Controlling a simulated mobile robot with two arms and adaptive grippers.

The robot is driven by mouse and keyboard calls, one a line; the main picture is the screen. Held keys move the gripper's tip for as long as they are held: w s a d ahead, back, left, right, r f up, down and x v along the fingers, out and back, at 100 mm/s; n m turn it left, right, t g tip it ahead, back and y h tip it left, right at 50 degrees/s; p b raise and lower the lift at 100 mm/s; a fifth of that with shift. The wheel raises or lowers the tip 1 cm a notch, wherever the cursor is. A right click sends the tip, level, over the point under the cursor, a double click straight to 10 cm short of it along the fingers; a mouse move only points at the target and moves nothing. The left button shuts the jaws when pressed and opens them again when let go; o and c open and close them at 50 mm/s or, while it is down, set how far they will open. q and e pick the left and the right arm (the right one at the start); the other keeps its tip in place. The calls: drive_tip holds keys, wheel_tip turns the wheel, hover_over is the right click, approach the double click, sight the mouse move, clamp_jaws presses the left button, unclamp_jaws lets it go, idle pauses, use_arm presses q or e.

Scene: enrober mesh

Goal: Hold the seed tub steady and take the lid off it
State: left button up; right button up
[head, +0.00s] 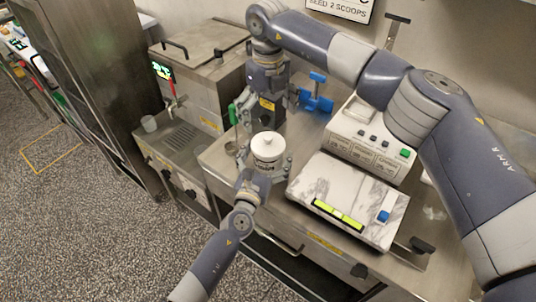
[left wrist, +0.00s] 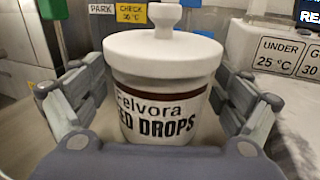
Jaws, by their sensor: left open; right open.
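The seed tub (left wrist: 160,112) is white with a dark brown band and a label reading "elvora" and "ED DROPS". Its white lid (left wrist: 163,52) with a round knob sits on top, and the lid also shows in the head view (head: 266,146). The tub stands upright. My left gripper (left wrist: 160,105) is open, with one finger on each side of the tub; gaps show between the fingers and its wall. In the head view my left gripper (head: 262,165) reaches in from below. My right gripper (head: 266,122) is open and points down just behind and above the lid.
A marble-topped unit (head: 345,200) with a green display stands right of the tub, with a button panel box (head: 370,138) behind. A blue clamp-like object (head: 316,95) and a green-handled tool (head: 232,115) are nearby. A steel tank (head: 200,65) stands left. Bare counter (head: 222,160) lies left of the tub.

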sight(268, 136)
use_arm(q)
drive_tip(key=shift+w, duration=0.1)
drive_tip(key=c, duration=1.6)
use_arm(e)
drive_tip(key=c, duration=0.8)
use_arm(q)
drive_tip(key=shift+c, duration=0.2)
use_arm(e)
drive_tip(key=shift+r+n, duration=0.2)
drive_tip(key=shift+n, duration=0.2)
drive_tip(key=c, duration=0.4)
wheel_tip(268, 136, up, 5)
drive_tip(key=n, duration=1.2)
drive_tip(key=shift+n, duration=0.3)
wheel_tip(268, 136, down, 12)
drive_tip(key=shift+f, duration=0.1)
